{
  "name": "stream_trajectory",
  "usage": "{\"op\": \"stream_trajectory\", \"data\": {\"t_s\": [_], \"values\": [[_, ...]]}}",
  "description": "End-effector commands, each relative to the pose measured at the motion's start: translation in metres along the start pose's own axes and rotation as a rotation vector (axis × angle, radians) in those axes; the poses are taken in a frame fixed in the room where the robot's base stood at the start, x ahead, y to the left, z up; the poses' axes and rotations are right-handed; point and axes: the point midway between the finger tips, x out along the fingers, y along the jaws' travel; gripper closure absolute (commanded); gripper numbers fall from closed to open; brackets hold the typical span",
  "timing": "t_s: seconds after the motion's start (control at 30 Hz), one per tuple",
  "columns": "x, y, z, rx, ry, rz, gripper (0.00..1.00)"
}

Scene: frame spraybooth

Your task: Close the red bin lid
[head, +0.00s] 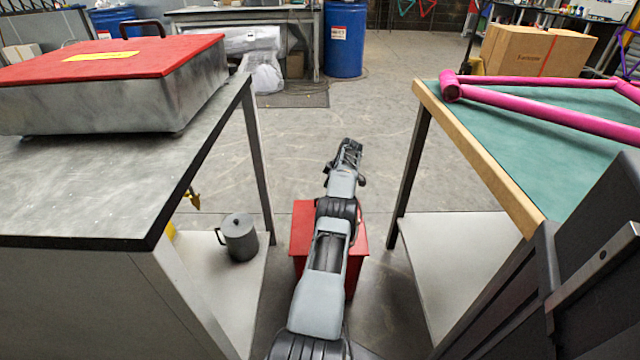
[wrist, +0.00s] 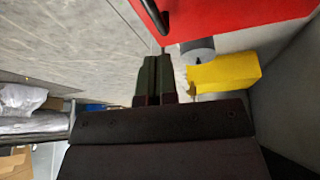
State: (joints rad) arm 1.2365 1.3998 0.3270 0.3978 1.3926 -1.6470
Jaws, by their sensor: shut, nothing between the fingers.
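A red bin (head: 300,240) stands on the floor between the two tables, largely hidden behind my arm in the head view. A red surface (wrist: 235,12) with a dark curved handle (wrist: 152,14) shows at the top of the wrist view; it seems to be part of this bin. I cannot tell the lid's angle. My gripper (head: 349,147) is beyond the bin in the head view. In the wrist view my gripper (wrist: 157,62) has its fingers together and empty, with a visible gap to the red surface; the handle's end lies close to the fingertips in the picture.
A metal box with a red lid (head: 110,55) sits on the left table (head: 100,190). A grey mug (head: 240,237) and a yellow object (wrist: 225,72) are on the lower shelf. A pink frame (head: 540,108) lies on the right green-topped table (head: 500,150).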

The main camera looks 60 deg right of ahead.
Motion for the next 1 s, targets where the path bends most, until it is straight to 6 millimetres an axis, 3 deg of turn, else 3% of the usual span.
{"op": "stream_trajectory", "data": {"t_s": [0.67, 0.87, 1.0], "values": [[0.003, -0.001, 0.003, -0.006, 0.000, -0.002, 1.00], [-0.007, 0.000, 0.004, -0.004, 0.000, -0.001, 1.00], [-0.025, 0.000, 0.004, -0.004, 0.000, 0.001, 1.00]]}}
